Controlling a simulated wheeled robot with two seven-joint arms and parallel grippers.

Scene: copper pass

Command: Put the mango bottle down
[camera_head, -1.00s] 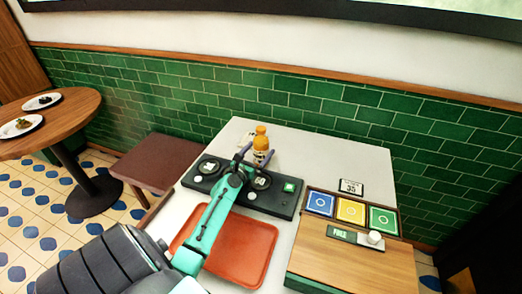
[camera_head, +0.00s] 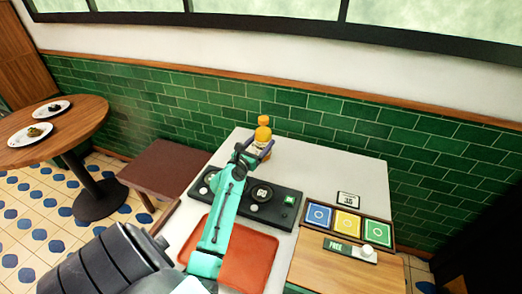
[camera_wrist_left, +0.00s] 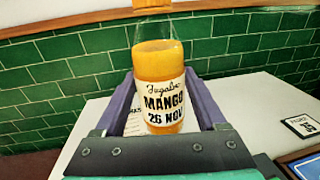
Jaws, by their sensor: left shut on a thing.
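The mango bottle (camera_head: 263,134) is orange-yellow with an orange cap and a white label. In the left wrist view the bottle (camera_wrist_left: 160,85) stands upright between the fingers, its label reading "MANGO 26 NOV". My left gripper (camera_head: 254,149) is shut on its lower part, with one purple finger on each side. The bottle is over the back part of the pale table (camera_head: 345,165), beyond the black panel. Its base is hidden by the gripper, so I cannot tell whether it touches the table. My right gripper is not in view.
The black panel (camera_head: 283,212) with round dials lies in front of the bottle. A red tray (camera_head: 252,262) is nearer. A small sign (camera_head: 347,199) and blue, yellow and green squares (camera_head: 348,224) are at right. The back right tabletop is clear, below the green tiled wall.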

